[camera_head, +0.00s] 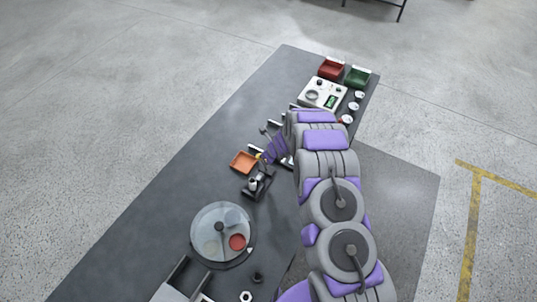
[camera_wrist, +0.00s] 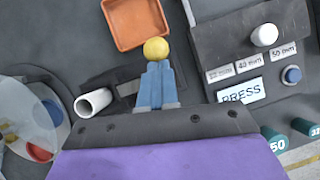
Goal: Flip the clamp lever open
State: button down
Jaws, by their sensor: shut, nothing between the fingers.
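The clamp lever's yellow ball knob (camera_wrist: 156,48) is right at the tips of my gripper (camera_wrist: 157,66) in the wrist view. The gripper's two blue fingers are closed together with nothing between them. Whether the tips touch the knob is unclear. The lever's shaft is hidden behind the fingers. A dark clamp body (camera_wrist: 118,84) with a white cylinder (camera_wrist: 93,101) lies left of the fingers. In the head view, the yellow knob (camera_head: 259,156) shows beside the orange tray, with the clamp (camera_head: 257,184) just below and my gripper reaching in from the right.
An orange tray (camera_wrist: 136,20) sits just beyond the knob. A grey press unit (camera_wrist: 248,40) with a white knob and blue button stands close on the right. A round clear-covered dish (camera_head: 208,212) is nearer on the dark bench (camera_head: 150,215). The bench's left side is clear.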

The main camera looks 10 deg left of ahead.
jog(key=shift+w+a+p, duration=0.25)
jog(key=shift+a+p, duration=0.1)
jog(key=shift+a, duration=0.6)
